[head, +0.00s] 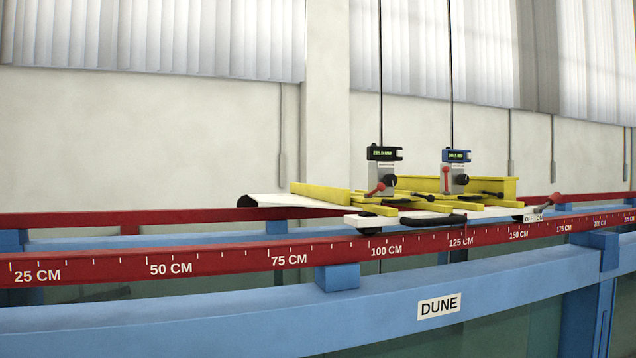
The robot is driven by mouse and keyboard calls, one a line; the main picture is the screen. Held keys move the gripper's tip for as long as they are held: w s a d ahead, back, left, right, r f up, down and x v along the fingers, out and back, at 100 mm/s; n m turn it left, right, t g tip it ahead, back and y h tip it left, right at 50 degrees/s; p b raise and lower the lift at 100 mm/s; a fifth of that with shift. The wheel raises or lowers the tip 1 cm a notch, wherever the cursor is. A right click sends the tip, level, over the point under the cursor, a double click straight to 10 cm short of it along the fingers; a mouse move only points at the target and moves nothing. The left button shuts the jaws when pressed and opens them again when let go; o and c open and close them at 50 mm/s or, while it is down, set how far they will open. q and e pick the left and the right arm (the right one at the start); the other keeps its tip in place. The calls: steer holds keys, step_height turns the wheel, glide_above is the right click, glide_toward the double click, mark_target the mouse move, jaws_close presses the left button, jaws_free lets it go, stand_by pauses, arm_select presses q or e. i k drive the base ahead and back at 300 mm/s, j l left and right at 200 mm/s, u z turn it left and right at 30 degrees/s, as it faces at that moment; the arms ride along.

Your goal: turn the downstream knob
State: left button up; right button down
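Two gauges stand on a carriage (410,213) across the flume. The left gauge (384,166) has a black display with green digits, a black round knob (390,180) and a red-tipped lever (376,189). The right gauge (454,172) has a blue display, a black round knob (462,179) and an upright red lever (446,176). The small labels under the displays are too small to read, so I cannot tell which knob is the downstream one. Neither of my grippers is in view.
A red rail (220,262) with a centimetre scale runs along the near side, above a blue beam (250,318) labelled DUNE. Yellow bars (330,193) lie across the carriage. A pale wall stands behind.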

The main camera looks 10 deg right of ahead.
mark_target(388, 180)
steer(key=i+l+u, duration=0.2)
steer(key=l+u, duration=0.25)
steer(key=l, duration=0.15)
steer(key=l+u, duration=0.45)
steer(key=l, duration=0.15)
steer(key=l+u, duration=0.45)
steer(key=l, duration=0.25)
